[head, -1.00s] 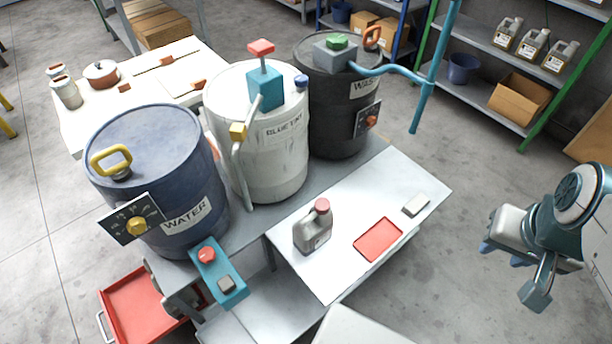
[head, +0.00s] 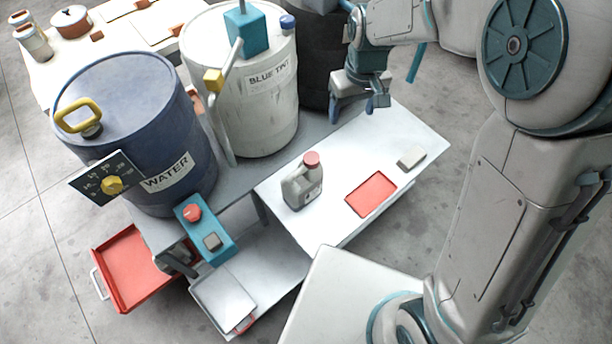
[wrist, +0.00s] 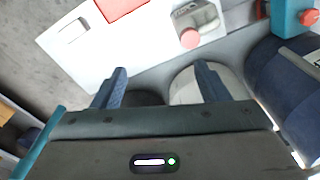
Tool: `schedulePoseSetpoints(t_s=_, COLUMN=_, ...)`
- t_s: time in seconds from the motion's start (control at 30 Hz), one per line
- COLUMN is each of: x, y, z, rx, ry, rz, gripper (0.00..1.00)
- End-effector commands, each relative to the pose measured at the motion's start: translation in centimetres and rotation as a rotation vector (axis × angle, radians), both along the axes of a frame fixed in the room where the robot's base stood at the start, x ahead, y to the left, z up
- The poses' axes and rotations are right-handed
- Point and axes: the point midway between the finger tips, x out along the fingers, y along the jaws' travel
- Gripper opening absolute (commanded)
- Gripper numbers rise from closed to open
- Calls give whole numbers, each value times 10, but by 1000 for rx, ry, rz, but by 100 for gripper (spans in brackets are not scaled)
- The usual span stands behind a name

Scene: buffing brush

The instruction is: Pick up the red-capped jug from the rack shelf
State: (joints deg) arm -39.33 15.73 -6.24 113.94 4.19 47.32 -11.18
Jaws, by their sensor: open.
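The red-capped jug (head: 302,186), grey with a red cap, stands upright on a white-topped table (head: 330,232) in front of the drums. In the wrist view the jug (wrist: 197,17) shows from above near the top edge, its red cap towards me. My gripper (head: 366,108) is open and empty, above the far end of the table near the dark drum, to the right of and beyond the jug. Its two blue fingers (wrist: 162,88) show apart in the wrist view, with nothing between them.
A red tray (head: 371,195) and a small grey block (head: 411,157) lie right of the jug. The blue WATER drum (head: 140,130), white BLUE TINT drum (head: 262,125) and a dark drum (head: 318,75) stand behind. A teal button box (head: 205,228) is at the left.

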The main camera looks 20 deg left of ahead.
Motion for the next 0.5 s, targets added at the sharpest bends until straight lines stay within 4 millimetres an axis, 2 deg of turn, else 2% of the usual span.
schedulePoseSetpoints(t_s=0.03, x=-1, y=21, z=-18, rx=-14, ry=11, rz=49, gripper=68)
schedulePoseSetpoints(t_s=0.1, x=-3, y=45, z=-35, rx=-26, ry=17, rz=104, gripper=68)
schedulePoseSetpoints(t_s=0.2, x=-6, y=70, z=-55, rx=-41, ry=23, rz=165, gripper=68)
schedulePoseSetpoints(t_s=0.33, x=-10, y=87, z=-69, rx=-51, ry=26, rz=209, gripper=68)
schedulePoseSetpoints(t_s=0.5, x=-12, y=92, z=-90, rx=-57, ry=31, rz=222, gripper=68)
